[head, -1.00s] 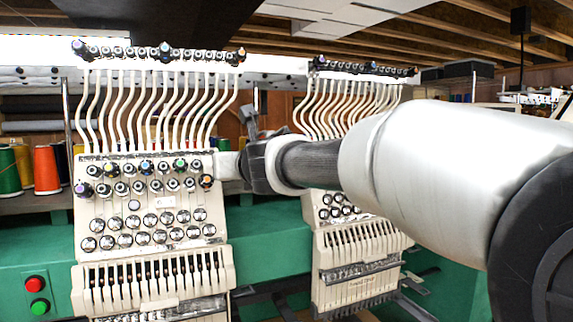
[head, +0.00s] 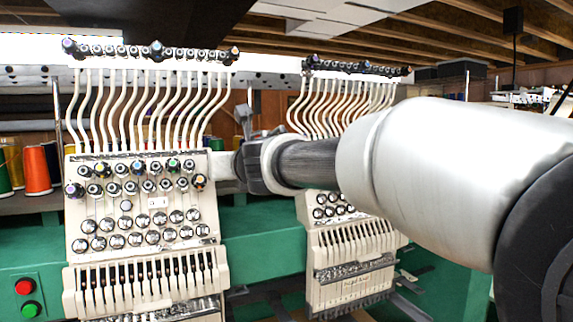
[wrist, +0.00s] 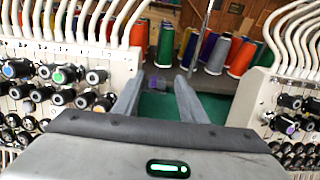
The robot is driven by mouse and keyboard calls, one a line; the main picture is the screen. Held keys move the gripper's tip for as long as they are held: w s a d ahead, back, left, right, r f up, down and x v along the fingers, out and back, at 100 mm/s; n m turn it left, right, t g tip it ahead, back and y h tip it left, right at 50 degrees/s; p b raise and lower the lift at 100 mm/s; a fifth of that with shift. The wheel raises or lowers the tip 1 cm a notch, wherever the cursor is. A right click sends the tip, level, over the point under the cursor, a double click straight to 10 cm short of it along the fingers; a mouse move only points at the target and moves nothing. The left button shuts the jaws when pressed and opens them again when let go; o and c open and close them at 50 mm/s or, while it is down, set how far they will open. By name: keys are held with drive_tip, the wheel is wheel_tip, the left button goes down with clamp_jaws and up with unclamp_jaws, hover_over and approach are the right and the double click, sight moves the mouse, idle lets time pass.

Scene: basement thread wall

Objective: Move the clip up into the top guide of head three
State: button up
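My gripper (wrist: 162,78) shows in the wrist view with its two grey fingers apart, between two white machine heads. A small dark purplish thing (wrist: 159,83) shows in the gap between the fingertips; I cannot tell whether it is the clip or something behind. In the head view my gripper (head: 250,160) is at the right edge of the left head (head: 140,205), its fingers mostly hidden. The right head (head: 345,240) is partly behind my arm. White thread tubes run down from the top guide bars (head: 150,52) (head: 355,68). I cannot tell which head is three.
Thread cones (wrist: 215,52) stand on a shelf behind the gap between heads. A green machine beam (head: 265,235) runs behind both heads. Red and green buttons (head: 26,298) are at lower left. A thin grey post (wrist: 205,15) rises near the gap.

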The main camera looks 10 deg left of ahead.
drive_tip(key=p+v, duration=0.3)
drive_tip(key=v, duration=1.3)
drive_tip(key=s+d+f+m+h+p, duration=0.1)
drive_tip(key=d+f+m+h, duration=0.35)
drive_tip(key=d+m, duration=0.75)
drive_tip(key=s+d+f+m+h+p, duration=0.1)
drive_tip(key=d+f+m+h, duration=0.3)
drive_tip(key=d+m, duration=0.75)
drive_tip(key=s+d+f+m+g+p, duration=0.1)
drive_tip(key=s+d+f+m+g, duration=0.3)
drive_tip(key=s+f+m+g, duration=0.4)
drive_tip(key=s+f+m, duration=0.5)
drive_tip(key=s+m, duration=0.3)
drive_tip(key=m, duration=0.2)
drive_tip(key=shift+f+m+p, duration=0.25)
drive_tip(key=shift+m+p, duration=0.05)
drive_tip(key=shift+m, duration=0.05)
